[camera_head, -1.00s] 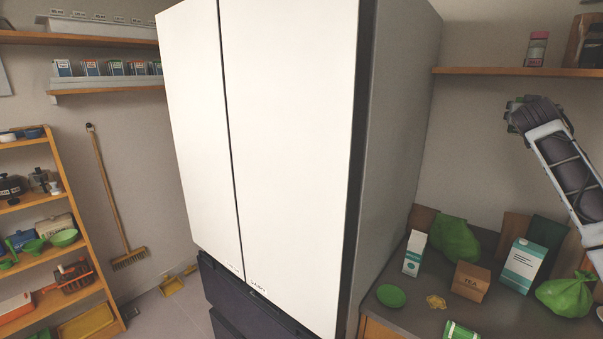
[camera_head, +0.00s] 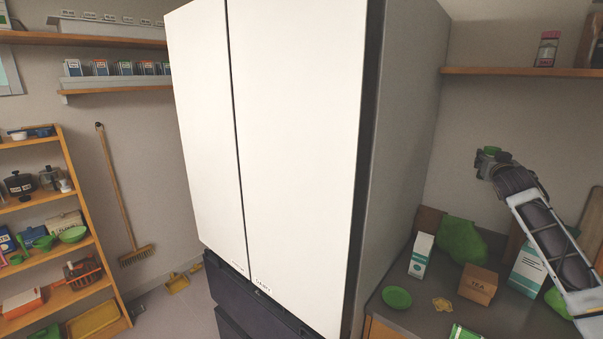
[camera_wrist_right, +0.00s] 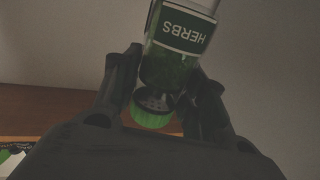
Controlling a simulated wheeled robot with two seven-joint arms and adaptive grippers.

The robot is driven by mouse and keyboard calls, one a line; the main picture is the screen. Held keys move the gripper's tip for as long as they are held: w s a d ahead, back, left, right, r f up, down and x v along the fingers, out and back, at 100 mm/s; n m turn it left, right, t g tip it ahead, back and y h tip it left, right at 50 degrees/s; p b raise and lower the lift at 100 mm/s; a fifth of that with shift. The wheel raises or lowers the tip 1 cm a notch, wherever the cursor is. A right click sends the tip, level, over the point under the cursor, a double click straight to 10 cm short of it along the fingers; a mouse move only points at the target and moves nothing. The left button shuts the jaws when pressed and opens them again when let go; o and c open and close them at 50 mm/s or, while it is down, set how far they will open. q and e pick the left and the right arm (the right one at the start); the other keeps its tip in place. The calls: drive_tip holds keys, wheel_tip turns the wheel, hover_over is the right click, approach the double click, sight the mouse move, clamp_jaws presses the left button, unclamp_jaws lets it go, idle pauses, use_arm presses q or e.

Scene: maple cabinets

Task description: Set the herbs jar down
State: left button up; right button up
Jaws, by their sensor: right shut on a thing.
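The herbs jar (camera_wrist_right: 178,50) is a clear jar with a green HERBS label and a green lid, seen between the fingers in the right wrist view. Its lettering appears upside down there, with the lid toward the palm. My right gripper (camera_wrist_right: 165,85) is shut on the jar. In the head view the right gripper (camera_head: 488,165) is raised in front of the wall, above the counter (camera_head: 412,318) and right of the fridge. Only a small green part of the jar shows there. My left gripper is not in view.
On the counter stand a white-green carton (camera_head: 421,256), a TEA box (camera_head: 477,284), a larger teal carton (camera_head: 526,270), a green bag (camera_head: 462,242) and a green bowl (camera_head: 397,297). A wall shelf (camera_head: 520,72) with a pink-lidded jar (camera_head: 547,48) is above. The tall fridge (camera_head: 295,150) stands left.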

drive_tip(key=s+a+f+n+t+y, duration=0.1)
drive_tip(key=s+a+f+n+y, duration=0.15)
drive_tip(key=a+f, duration=0.45)
drive_tip(key=s+a+f+n+y, duration=0.2)
drive_tip(key=s+f+y, duration=0.1)
drive_tip(key=f, duration=0.8)
drive_tip(key=s+a+f+n+t+y, duration=0.1)
drive_tip(key=s+a+f+n+y, duration=0.15)
drive_tip(key=a+f, duration=0.45)
drive_tip(key=s+a+f+n+g+y, duration=0.1)
drive_tip(key=s+a+f+y, duration=0.3)
drive_tip(key=s+f, duration=0.4)
drive_tip(key=s+a+f+n+g+y, duration=0.2)
drive_tip(key=s+a+f+y, duration=0.3)
drive_tip(key=s, duration=0.7)
wheel_tip(320, 180, down, 4)
drive_tip(key=shift+s+a+r+n, duration=0.1)
drive_tip(key=shift+s+a+n, duration=0.1)
drive_tip(key=shift+a+n, duration=0.65)
drive_tip(key=shift+a+m, duration=0.25)
drive_tip(key=shift+a, duration=0.05)
drive_tip(key=a+f+m+t+h, duration=0.1)
drive_tip(key=a+m+t+h, duration=0.1)
drive_tip(key=a+m+h, duration=0.4)
drive_tip(key=shift+s+a+t+h, duration=0.3)
drive_tip(key=shift+a+h, duration=1.4)
drive_tip(key=shift+a, duration=0.3)
